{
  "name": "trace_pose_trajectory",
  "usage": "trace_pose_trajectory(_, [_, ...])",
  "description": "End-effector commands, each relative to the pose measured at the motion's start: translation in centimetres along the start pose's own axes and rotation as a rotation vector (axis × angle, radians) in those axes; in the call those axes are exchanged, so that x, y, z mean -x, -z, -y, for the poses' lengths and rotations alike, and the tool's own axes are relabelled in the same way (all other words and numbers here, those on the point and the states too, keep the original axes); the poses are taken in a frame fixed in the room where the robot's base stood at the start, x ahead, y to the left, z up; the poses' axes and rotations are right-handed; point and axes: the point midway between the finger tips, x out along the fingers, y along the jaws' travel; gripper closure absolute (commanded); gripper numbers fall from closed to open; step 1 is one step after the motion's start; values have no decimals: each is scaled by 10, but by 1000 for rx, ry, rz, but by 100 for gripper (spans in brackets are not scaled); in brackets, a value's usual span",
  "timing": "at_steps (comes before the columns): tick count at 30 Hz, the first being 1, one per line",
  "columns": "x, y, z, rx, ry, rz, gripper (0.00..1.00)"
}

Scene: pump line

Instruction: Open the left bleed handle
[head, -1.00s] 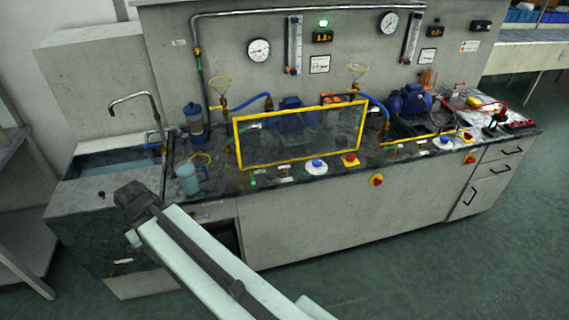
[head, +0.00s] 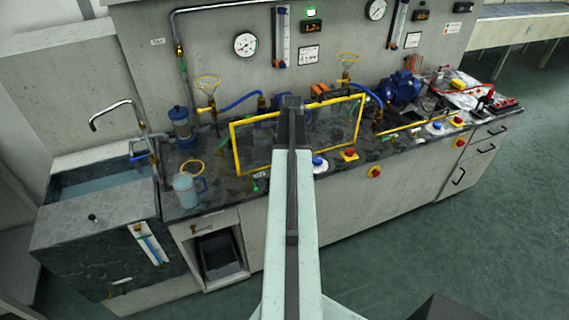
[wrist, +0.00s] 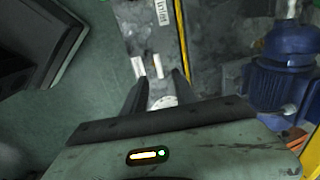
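In the wrist view my gripper (wrist: 156,88) is open, with two dark fingers apart and nothing held. Beyond them are the dark counter and white labels (wrist: 138,67). The green handle is not clear in the wrist view.
A blue pump motor (wrist: 283,72) is right of my gripper in the wrist view. A blue button (head: 319,163) and red-yellow switch (head: 348,154) sit on the counter. A jug (head: 187,190) and sink (head: 95,172) are at left. The floor in front is clear.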

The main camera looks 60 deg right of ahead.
Motion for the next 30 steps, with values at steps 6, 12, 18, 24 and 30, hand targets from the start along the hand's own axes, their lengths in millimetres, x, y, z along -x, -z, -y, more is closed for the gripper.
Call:
trace_pose_trajectory(6, [-23, 10, -5, -12, 0, -3, 67])
trace_pose_trajectory(12, [-60, 14, -6, -16, 0, -4, 67])
trace_pose_trajectory(18, [-79, 14, -6, -17, 0, -4, 67])
trace_pose_trajectory(24, [-76, 14, -5, -17, 0, -4, 67])
trace_pose_trajectory(30, [-76, 15, -5, -17, 0, -4, 100])
